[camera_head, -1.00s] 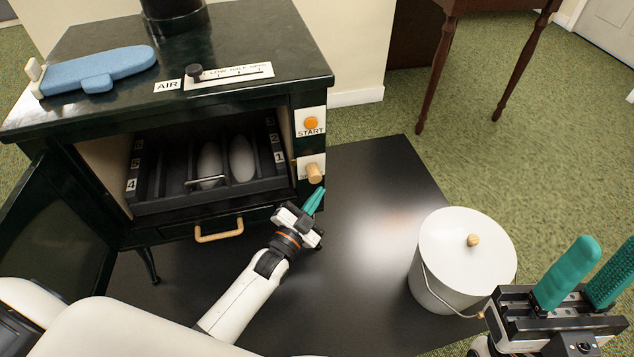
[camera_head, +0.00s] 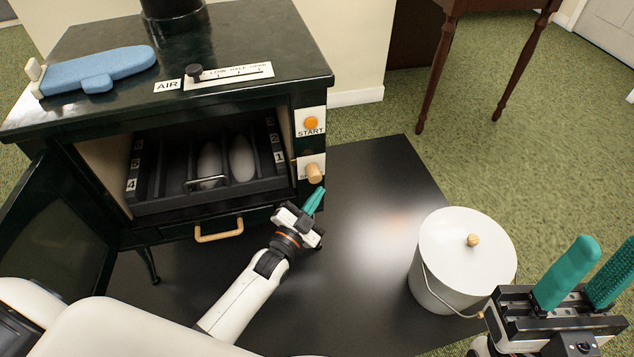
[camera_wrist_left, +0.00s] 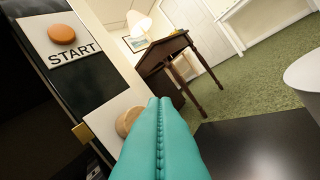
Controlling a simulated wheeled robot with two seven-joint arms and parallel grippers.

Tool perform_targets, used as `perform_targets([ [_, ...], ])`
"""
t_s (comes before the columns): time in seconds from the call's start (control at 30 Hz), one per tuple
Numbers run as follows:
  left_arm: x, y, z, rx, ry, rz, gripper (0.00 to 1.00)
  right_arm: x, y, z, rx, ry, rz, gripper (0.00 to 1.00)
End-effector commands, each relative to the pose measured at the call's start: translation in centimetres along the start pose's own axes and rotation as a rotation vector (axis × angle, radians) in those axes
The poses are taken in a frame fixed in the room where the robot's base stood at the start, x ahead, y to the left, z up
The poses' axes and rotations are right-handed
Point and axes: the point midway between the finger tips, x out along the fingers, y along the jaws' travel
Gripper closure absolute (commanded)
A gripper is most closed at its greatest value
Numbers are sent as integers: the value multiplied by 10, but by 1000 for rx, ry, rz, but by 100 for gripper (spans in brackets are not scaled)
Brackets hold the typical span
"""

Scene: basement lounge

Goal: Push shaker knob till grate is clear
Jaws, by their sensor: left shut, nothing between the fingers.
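The shaker knob (camera_head: 314,173) is a light wooden peg on a white plate at the stove's right front, below the orange START button (camera_head: 311,123). It also shows in the left wrist view (camera_wrist_left: 126,122), partly covered by my fingers. The grate (camera_head: 155,178) sits inside the open stove, with dark slots numbered at the sides and pale oval lumps in it. My left gripper (camera_head: 315,200) is shut and empty, its teal fingertips just below and in front of the knob; I cannot tell whether they touch. My right gripper (camera_head: 592,272) is open and empty at the lower right.
A white lidded bucket (camera_head: 447,290) stands on the dark floor plate (camera_head: 375,170), right of the stove. The stove door (camera_head: 50,235) hangs open at left. A wooden drawer handle (camera_head: 218,232) is below the grate.

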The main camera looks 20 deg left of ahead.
Motion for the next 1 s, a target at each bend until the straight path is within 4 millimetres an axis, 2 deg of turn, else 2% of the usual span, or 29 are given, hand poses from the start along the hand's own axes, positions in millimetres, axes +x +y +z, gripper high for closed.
perform_targets([
  [0.6, 14, 10, -11, 1, 0, 0, 100, -4, 0, -1, 0, -2, 0, 64],
  [1.0, 15, 11, -12, 0, 0, 0, 100, -5, 0, -1, 0, 1, -1, 64],
])
